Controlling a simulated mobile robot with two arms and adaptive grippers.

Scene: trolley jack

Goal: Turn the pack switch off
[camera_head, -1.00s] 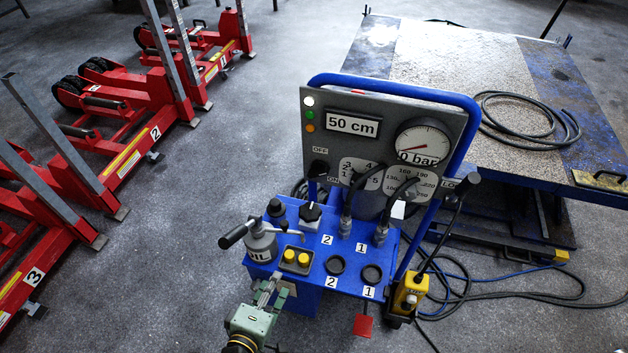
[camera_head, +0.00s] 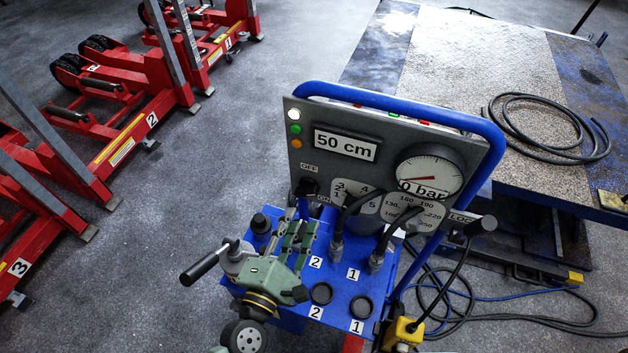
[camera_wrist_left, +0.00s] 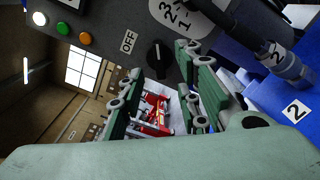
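The pack switch (camera_head: 309,187) is a black rotary knob low on the left of the grey panel (camera_head: 375,120). Its OFF label is just above it, and its ON label is below to the right. In the left wrist view, the knob (camera_wrist_left: 158,59) lies beyond the fingertips, roughly in line with the gap between them. My left gripper (camera_head: 294,226) is open and empty, with its green fingers reaching over the blue pack toward the knob. I see no contact with the knob. Its exact setting is hard to tell. My right gripper is not in view.
Hoses (camera_head: 396,232) and plugs rise from the blue pack (camera_head: 335,290) to the right of my gripper. The oil filler handle (camera_head: 205,262) is to its left. A blue tube frame surrounds the panel. Red jacks (camera_head: 120,120) stand left, a lift table (camera_head: 480,70) right.

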